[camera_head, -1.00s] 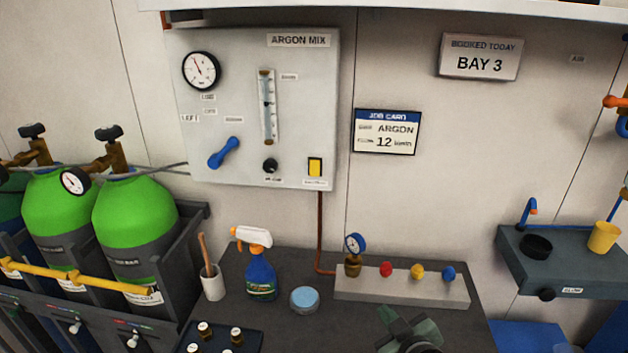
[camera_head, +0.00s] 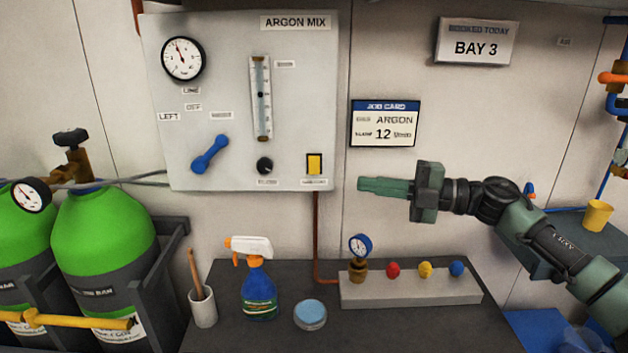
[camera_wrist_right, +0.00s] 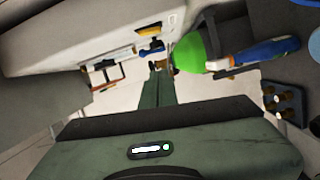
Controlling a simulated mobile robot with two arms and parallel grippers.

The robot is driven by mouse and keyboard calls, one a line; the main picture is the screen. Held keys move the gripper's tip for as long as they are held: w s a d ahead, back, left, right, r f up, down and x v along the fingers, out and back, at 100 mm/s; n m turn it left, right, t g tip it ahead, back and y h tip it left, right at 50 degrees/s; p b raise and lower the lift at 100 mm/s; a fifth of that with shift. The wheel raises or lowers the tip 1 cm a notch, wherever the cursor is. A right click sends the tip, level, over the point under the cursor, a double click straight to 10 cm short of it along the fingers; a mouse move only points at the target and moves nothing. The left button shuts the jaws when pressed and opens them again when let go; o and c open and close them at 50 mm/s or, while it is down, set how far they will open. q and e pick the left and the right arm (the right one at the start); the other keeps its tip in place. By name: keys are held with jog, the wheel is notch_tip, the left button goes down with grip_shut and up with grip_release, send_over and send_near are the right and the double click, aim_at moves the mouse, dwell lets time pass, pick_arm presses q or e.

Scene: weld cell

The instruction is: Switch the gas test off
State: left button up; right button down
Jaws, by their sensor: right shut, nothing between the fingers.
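The grey ARGON MIX panel (camera_head: 215,90) hangs on the wall. At its lower right is a yellow rocker switch (camera_head: 314,164) in a dark frame; the label under it is too small to read. The panel also carries a blue lever (camera_head: 210,154), a black knob (camera_head: 265,166), a flow tube (camera_head: 261,97) and a round gauge (camera_head: 183,58). My right gripper (camera_head: 362,186) is shut and empty, pointing left, to the right of the switch and a little lower in the picture, apart from it. Its shut fingers also show in the right wrist view (camera_wrist_right: 157,88). My left gripper is not in view.
The bench below holds a spray bottle (camera_head: 258,285), a blue-lidded tin (camera_head: 310,315), a brush pot (camera_head: 203,307) and a block (camera_head: 410,290) with coloured knobs. Green cylinders (camera_head: 100,230) stand at left. A job card (camera_head: 385,124) hangs right of the panel.

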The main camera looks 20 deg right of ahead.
aim_at(314, 165)
jog(key=shift+s+d+r+n+g, duration=0.15)
jog(key=shift+s+d+n+g, duration=0.2)
jog(key=shift+d, duration=0.25)
jog(key=w+a+p, duration=0.4)
jog(key=w+a, duration=0.3)
jog(key=w, duration=0.2)
jog(key=shift+a+f+p, duration=0.3)
jog(key=shift+f+p, duration=0.1)
